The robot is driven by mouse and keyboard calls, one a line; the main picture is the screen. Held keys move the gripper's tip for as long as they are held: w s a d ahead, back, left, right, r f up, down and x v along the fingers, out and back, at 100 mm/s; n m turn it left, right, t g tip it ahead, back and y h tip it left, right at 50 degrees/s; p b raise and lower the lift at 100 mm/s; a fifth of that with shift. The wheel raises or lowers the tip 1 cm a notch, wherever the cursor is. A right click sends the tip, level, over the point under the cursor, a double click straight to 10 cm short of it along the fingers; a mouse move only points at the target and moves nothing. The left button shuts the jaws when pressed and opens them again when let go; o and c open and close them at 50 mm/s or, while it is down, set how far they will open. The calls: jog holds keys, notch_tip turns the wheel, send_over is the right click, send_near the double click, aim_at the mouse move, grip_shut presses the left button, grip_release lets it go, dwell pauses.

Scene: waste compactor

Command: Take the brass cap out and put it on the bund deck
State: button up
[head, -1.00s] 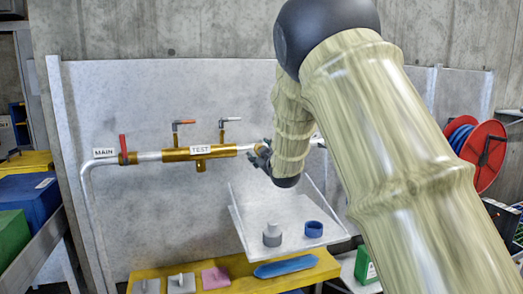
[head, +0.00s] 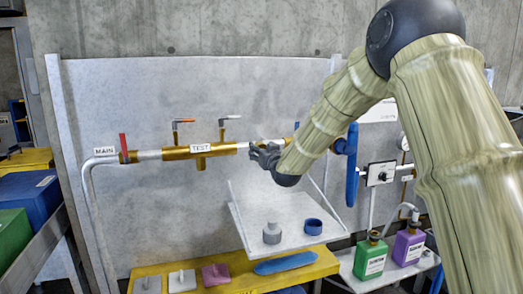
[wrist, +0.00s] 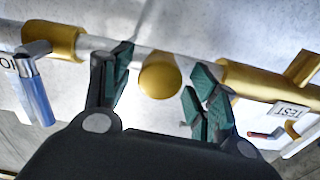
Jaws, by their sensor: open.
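A round brass cap (wrist: 159,81) shows end-on in the wrist view, at the pipe between two brass fittings. My gripper (wrist: 162,68) is open, with green-padded fingers on either side of the cap and gaps between. In the head view my gripper (head: 262,153) is at the pipe, right of the brass TEST fitting (head: 200,149), and hides the cap. A yellow-topped deck (head: 322,268), which looks like the bund deck, runs along the bottom.
A pale tray (head: 262,236) below my gripper holds a grey plug (head: 272,233) and a blue ring (head: 313,227). Grey and pink blocks and a blue piece lie on the yellow deck. A blue valve handle (head: 352,165) and green and purple jugs (head: 409,246) stand at right.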

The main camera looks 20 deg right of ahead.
jog(key=shift+m+b, duration=0.35)
jog(key=shift+m, duration=2.25)
jog(key=c, duration=1.1)
jog(key=n, duration=0.5)
jog(key=shift+n+b, duration=0.75)
jog(key=shift+n, duration=1.95)
